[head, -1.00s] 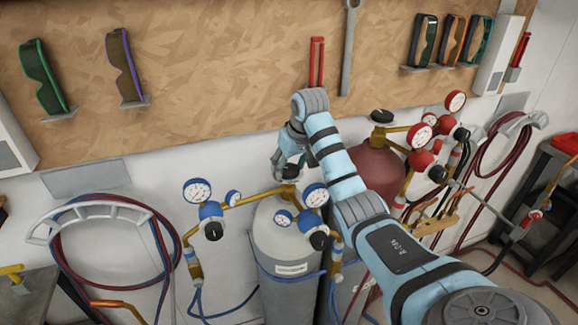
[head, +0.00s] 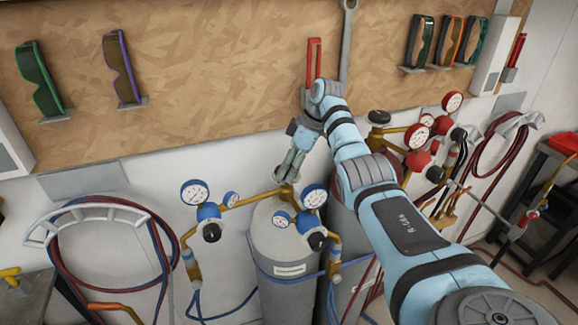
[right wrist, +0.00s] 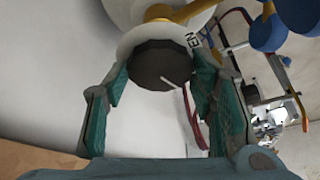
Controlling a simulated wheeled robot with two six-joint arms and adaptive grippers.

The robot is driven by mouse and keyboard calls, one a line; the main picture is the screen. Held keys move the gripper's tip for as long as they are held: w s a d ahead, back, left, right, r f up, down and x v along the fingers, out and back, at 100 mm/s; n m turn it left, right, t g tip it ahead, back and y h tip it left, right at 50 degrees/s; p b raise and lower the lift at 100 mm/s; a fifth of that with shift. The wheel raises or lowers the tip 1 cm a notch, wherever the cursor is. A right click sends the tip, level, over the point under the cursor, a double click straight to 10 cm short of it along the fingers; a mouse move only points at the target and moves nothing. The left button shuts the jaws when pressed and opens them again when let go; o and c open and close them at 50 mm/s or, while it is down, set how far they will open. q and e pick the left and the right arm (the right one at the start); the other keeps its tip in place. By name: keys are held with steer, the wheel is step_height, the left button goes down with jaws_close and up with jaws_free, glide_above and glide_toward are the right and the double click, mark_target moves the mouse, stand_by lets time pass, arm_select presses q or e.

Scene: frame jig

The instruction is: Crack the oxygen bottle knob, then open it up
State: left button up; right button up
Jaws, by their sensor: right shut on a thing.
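The oxygen bottle (head: 283,240) is a grey cylinder with blue-rimmed gauges on a brass regulator, standing against the wall in the head view. Its round dark knob (right wrist: 158,66) shows in the right wrist view, with a white line on its face and a pale ring with partly visible lettering around it. In the head view the knob is hidden by my right gripper (head: 288,171), which comes down on it from above. The green-padded fingers of this gripper (right wrist: 160,80) are shut on the knob, one on either side. My left gripper is not in view.
A dark red bottle (head: 345,187) with red gauges (head: 418,136) stands to the right, partly behind my right arm. Blue gauges (head: 194,192) flank the oxygen bottle. Coiled hoses (head: 168,255) hang at left. Goggles (head: 40,78) and tools hang on the board above.

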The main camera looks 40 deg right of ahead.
steer(key=shift+w+r+n+y, duration=0.15)
steer(key=shift+n+y, duration=0.15)
steer(key=shift+n, duration=0.5)
steer(key=shift+g, duration=0.3)
steer(key=o, duration=1.1)
steer(key=shift+o, duration=0.2)
steer(key=v, duration=0.3)
steer(key=s+d, duration=0.8)
steer(key=d, duration=0.1)
steer(key=shift+d, duration=0.2)
